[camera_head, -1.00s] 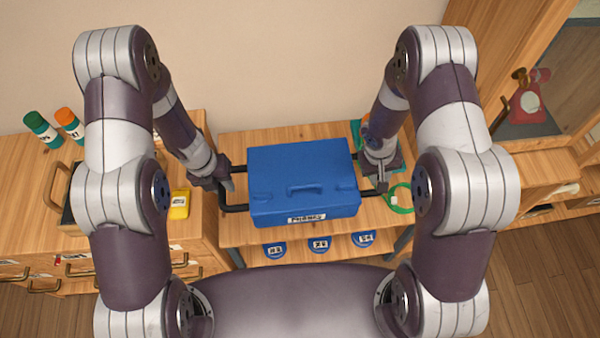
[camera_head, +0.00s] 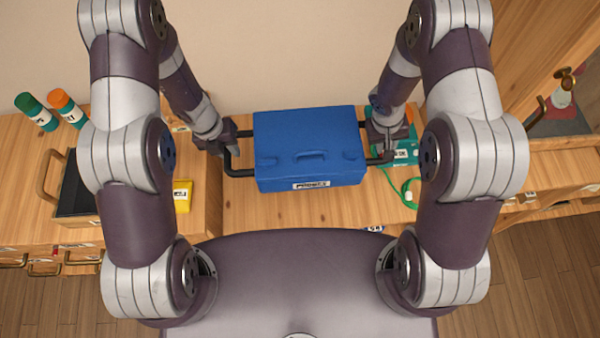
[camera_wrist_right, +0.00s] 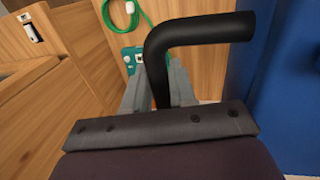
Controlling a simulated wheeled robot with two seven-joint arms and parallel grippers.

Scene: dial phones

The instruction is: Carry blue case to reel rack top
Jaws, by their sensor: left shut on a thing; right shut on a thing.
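The blue case (camera_head: 308,142) has a handle on its lid, a white label on its front and black bar handles on both sides. It is held level over the wooden rack top (camera_head: 270,208); I cannot tell whether it touches the surface. My left gripper (camera_head: 228,148) is shut on the case's left bar handle. My right gripper (camera_head: 386,150) is shut on the right bar handle. In the right wrist view the black handle (camera_wrist_right: 200,30) runs down between the fingers (camera_wrist_right: 160,85), with the case's blue side (camera_wrist_right: 285,100) at right.
A teal box (camera_head: 408,150) and a green cable (camera_head: 405,188) lie right of the case. Left are a yellow item (camera_head: 182,195), a dark tray (camera_head: 78,190) and two bottles with green (camera_head: 36,112) and orange (camera_head: 66,108) caps. The right-hand cabinet holds a red-based flask-like object (camera_head: 562,95).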

